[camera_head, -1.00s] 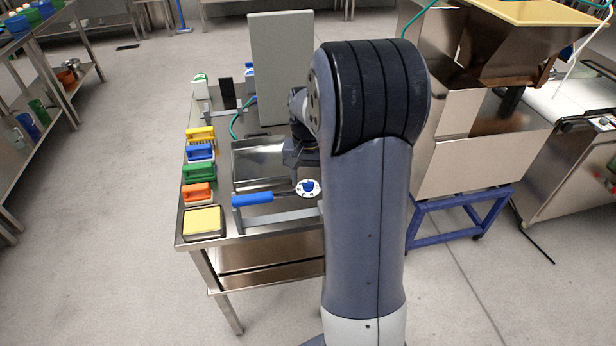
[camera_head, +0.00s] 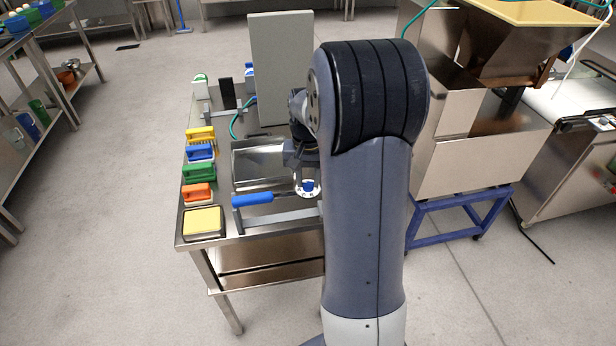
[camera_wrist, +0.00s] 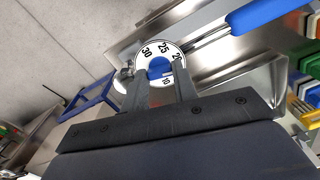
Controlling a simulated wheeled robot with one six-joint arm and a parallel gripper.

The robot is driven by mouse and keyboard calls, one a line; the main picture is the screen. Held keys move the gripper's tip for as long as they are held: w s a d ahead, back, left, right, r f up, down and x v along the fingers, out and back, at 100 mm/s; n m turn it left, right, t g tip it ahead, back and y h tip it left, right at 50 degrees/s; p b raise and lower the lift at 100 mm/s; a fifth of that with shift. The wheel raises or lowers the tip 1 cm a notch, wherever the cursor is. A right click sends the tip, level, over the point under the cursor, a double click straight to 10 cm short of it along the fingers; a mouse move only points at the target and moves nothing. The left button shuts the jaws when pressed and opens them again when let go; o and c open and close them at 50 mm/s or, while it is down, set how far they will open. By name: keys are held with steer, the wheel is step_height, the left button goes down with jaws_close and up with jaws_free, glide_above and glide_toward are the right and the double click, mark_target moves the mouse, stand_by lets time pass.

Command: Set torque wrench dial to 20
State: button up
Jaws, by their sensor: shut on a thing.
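The torque wrench lies along the front of the steel table, its blue handle (camera_head: 252,198) at the left and its white round dial (camera_head: 314,194) at the right. In the wrist view the blue handle (camera_wrist: 262,14) is at the upper right and the dial (camera_wrist: 147,52) near the middle. The dial shows 30, 25, 20 and 10 around a blue knob (camera_wrist: 160,68). My gripper (camera_wrist: 158,75) has its two fingers on either side of the knob and is shut on it. The fingers hide part of the dial, and I cannot tell the set value.
Several coloured brushes (camera_head: 199,172) and a yellow sponge-like block (camera_head: 202,221) line the table's left side. A steel tray (camera_head: 258,163) lies behind the wrench. A tall grey panel (camera_head: 281,68) stands at the back. A blue-framed machine (camera_head: 458,222) stands to the right.

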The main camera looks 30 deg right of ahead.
mark_target(308, 183)
steer(key=shift+n, duration=1.4)
steer(key=o, duration=1)
step_height(308, 183, up, 11)
steer(key=shift+f, duration=0.15)
